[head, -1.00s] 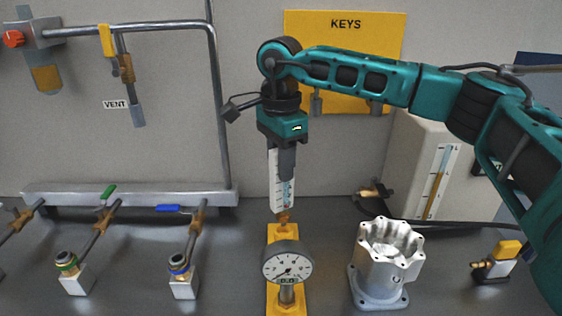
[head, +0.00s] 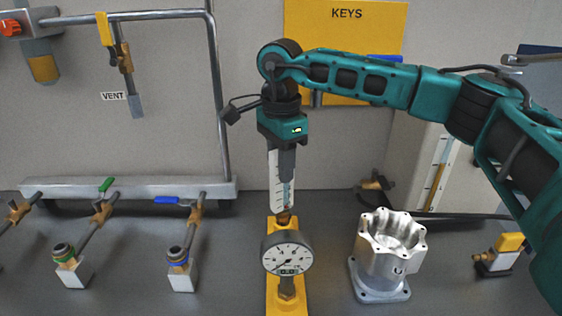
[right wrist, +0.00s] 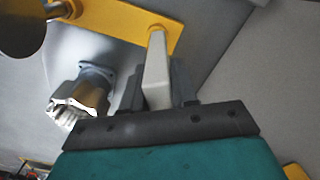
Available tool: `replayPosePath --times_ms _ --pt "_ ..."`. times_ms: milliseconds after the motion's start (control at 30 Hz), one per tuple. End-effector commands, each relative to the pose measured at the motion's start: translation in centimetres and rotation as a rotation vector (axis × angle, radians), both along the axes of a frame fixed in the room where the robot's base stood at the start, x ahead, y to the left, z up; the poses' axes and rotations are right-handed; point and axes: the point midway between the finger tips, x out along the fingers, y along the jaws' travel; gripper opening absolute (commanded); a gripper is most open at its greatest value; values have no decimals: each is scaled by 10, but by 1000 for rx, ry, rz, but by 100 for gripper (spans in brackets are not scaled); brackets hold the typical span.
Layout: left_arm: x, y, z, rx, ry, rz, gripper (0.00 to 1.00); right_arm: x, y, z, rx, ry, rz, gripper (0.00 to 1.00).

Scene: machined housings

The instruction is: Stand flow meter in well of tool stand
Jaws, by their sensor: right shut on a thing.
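The flow meter (head: 275,180), a clear tube with a printed scale and a brass lower end, hangs upright in my right gripper (head: 287,165), which is shut on it. The tool stand (head: 273,308) is a long yellow base on the bench below. The meter's brass end overlaps the stand's far end in the head view, behind the gauge. In the right wrist view the flow meter (right wrist: 156,75) reaches to the yellow stand (right wrist: 118,17). The well is hidden, so I cannot tell whether the tip is in it. My left gripper is out of view.
A round pressure gauge (head: 287,259) stands on the near part of the yellow stand. A silver machined housing (head: 388,255) is on its right. Valve fittings (head: 182,275) stand at left. A yellow keys board (head: 345,30) is on the wall behind my arm.

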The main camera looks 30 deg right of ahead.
Motion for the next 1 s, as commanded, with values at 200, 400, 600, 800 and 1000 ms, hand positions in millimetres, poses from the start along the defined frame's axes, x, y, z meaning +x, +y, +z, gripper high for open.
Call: replayPosePath --times_ms 200,400,600,800,1000 --pt "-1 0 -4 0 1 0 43 0 0 -6 0 -1 0 0" --pt "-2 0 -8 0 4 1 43 0 0 -11 0 -1 0 0" --pt "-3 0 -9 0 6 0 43 0 0 -11 0 -1 0 40" --pt "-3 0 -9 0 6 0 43 0 0 -11 0 -1 0 57" --pt "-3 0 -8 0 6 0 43 0 0 -12 0 0 0 57"
